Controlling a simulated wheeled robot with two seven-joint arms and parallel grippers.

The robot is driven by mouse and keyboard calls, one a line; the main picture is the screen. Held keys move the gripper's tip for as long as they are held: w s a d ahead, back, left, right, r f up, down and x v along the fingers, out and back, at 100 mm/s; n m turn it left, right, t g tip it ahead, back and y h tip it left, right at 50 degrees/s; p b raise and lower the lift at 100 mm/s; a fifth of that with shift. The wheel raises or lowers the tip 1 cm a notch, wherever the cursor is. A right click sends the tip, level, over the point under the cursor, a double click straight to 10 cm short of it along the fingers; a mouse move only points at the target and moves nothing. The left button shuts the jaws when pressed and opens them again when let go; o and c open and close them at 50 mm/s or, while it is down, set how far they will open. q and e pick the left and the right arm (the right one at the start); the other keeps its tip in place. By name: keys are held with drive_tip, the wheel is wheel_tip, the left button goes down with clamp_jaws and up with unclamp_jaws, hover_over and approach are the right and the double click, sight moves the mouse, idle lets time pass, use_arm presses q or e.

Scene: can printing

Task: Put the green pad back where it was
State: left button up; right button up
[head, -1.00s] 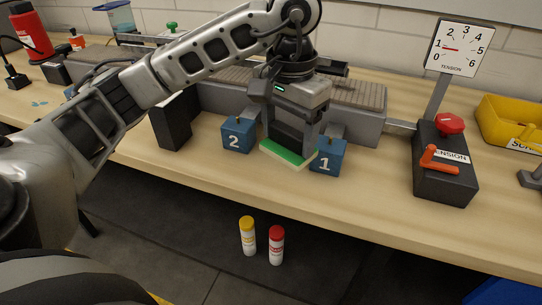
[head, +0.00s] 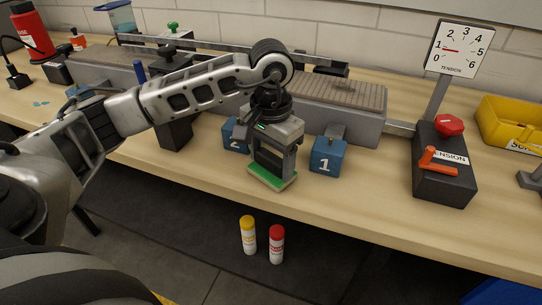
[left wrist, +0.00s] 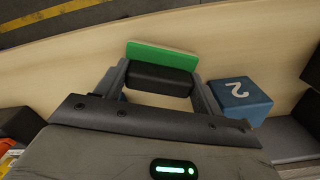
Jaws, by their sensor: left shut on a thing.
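My left gripper (head: 271,166) is shut on the green pad (head: 272,180), a flat green plate under a dark grip block. It is over the front part of the bench, in front of blue block 2 (head: 231,134) and left of blue block 1 (head: 327,155). In the left wrist view the green pad (left wrist: 163,58) lies just beyond the dark block (left wrist: 160,80), which sits between the fingers. Whether the pad touches the bench top is unclear. My right gripper is not in view.
The grey machine with a ribbed belt (head: 345,92) stands behind the blue blocks. A black tension box (head: 443,180) with an orange lever stands at the right, beside a yellow bin (head: 500,125). The front bench between them is clear. Yellow-capped (head: 248,237) and red-capped (head: 276,246) bottles stand below.

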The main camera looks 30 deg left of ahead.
sight(271, 157)
use_arm(q)
drive_tip(key=o, duration=1)
drive_tip(key=shift+f, duration=0.1)
drive_tip(key=shift+c, duration=0.2)
drive_tip(key=shift+r+p, duration=0.3)
drive_tip(key=shift+p, duration=0.05)
drive_tip(key=shift+r, duration=0.35)
wheel_tip(271, 157, up, 11)
